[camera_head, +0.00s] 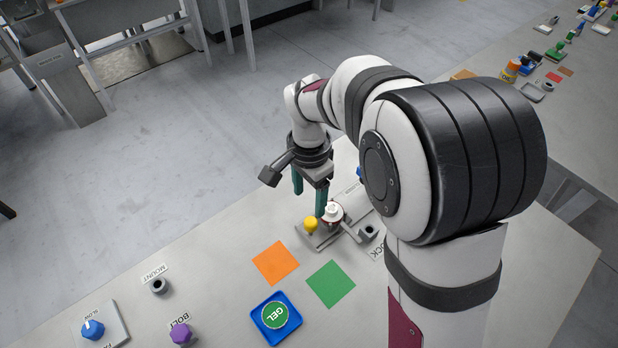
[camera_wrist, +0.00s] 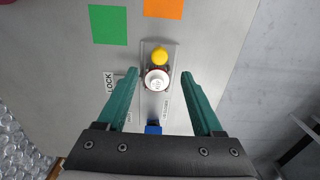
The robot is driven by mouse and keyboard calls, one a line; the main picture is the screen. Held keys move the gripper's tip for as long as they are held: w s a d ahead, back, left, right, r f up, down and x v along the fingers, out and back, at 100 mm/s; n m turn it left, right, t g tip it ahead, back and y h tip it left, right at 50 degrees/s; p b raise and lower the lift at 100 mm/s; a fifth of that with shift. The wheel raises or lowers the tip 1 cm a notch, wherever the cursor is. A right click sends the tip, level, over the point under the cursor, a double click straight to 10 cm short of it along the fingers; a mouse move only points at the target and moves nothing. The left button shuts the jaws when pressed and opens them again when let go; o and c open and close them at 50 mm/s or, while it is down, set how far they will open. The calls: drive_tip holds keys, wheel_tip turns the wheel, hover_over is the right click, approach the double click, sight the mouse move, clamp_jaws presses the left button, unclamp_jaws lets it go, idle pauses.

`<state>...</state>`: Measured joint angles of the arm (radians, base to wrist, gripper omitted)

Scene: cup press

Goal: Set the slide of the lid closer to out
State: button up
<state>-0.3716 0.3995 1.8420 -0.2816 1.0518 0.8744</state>
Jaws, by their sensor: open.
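What looks like the lid closer (camera_head: 320,238) is a grey base on the table with a yellow knob (camera_head: 311,224) at one end; the base also shows in the wrist view (camera_wrist: 146,48), with the knob (camera_wrist: 160,56). Beside the knob stands a white-topped round part (camera_head: 333,211) with red on it, also in the wrist view (camera_wrist: 157,80). My gripper (camera_head: 309,198) is open and empty, above the fixture. In the wrist view its teal fingers (camera_wrist: 159,74) are apart, on either side of the white top in the picture. My arm hides part of the fixture's surroundings.
A LOCK label (camera_wrist: 109,82) lies beside the fixture, near a dark socket (camera_head: 369,232). Orange (camera_head: 275,263) and green (camera_head: 330,285) squares are nearby. A blue tray (camera_head: 257,325) holds a green GEL disc. A purple BOLT knob (camera_head: 181,334) and a blue dial (camera_head: 93,329) stand left.

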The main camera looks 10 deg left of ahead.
wheel_tip(320, 180, up, 7)
drive_tip(key=shift+f, duration=0.15)
drive_tip(key=s+d+n+y, duration=0.1)
drive_tip(key=s+d, duration=0.4)
drive_tip(key=s, duration=0.6)
drive_tip(key=s+d+n, duration=0.2)
drive_tip(key=s+d, duration=0.3)
drive_tip(key=s, duration=0.6)
drive_tip(key=shift+s+d+y, duration=0.25)
drive_tip(key=shift+s+y, duration=0.15)
